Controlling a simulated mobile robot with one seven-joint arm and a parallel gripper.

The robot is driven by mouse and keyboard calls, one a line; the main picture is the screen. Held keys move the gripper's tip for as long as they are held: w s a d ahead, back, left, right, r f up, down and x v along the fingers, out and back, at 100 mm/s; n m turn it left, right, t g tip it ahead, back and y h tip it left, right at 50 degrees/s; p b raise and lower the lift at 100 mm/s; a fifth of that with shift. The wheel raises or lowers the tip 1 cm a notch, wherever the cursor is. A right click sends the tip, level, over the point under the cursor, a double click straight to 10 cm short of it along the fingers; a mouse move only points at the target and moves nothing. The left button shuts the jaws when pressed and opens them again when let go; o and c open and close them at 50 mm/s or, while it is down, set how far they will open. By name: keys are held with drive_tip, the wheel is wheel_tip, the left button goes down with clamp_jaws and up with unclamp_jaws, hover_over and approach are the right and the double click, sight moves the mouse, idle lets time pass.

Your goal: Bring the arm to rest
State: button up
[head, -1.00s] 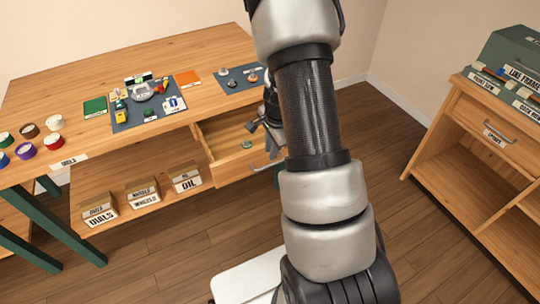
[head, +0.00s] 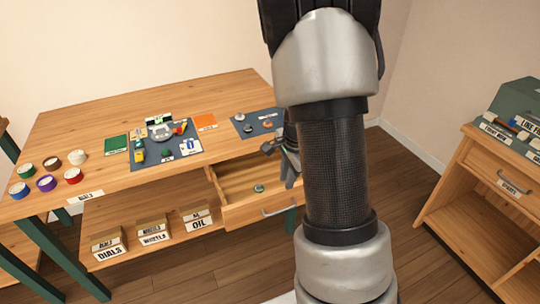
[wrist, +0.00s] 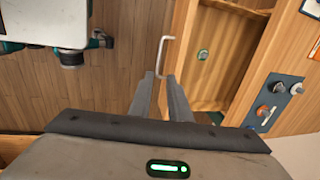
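My arm (head: 336,170) rises through the right middle of the head view and hides part of the room behind it. My gripper (head: 270,146) shows partly behind the arm, near the right end of the open drawer (head: 232,216). In the wrist view my gripper (wrist: 160,75) has its two fingers apart, with bare floor showing between them and nothing held. The drawer handle (wrist: 162,55) appears just beyond the fingertips in that view; I cannot tell the distance. A small green round piece (head: 259,188) lies in the drawer.
The workbench (head: 90,120) holds a dark mat (head: 137,163) with a phone and parts, a second mat (head: 245,130), and several colored round containers at left. Labelled boxes (head: 197,217) stand on its shelf. A wooden cabinet (head: 470,185) stands at right. Floor between is clear.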

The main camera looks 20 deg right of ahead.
drive_tip(key=s+a+r+n+p, duration=0.25)
drive_tip(key=a+r+n, duration=0.2)
drive_tip(key=r, duration=0.75)
drive_tip(key=s+a+r+n+t+p, duration=0.1)
drive_tip(key=s+a+r+n+p, duration=0.3)
drive_tip(key=r, duration=0.7)
drive_tip(key=s+a+r+n+t+p, duration=0.2)
drive_tip(key=s+a+r+n+p, duration=0.2)
drive_tip(key=s+r+n, duration=0.5)
drive_tip(key=s+a+r, duration=0.1)
drive_tip(key=s+r, duration=0.1)
drive_tip(key=s, duration=0.2)
drive_tip(key=shift+a+r, duration=0.3)
drive_tip(key=shift+r, duration=0.05)
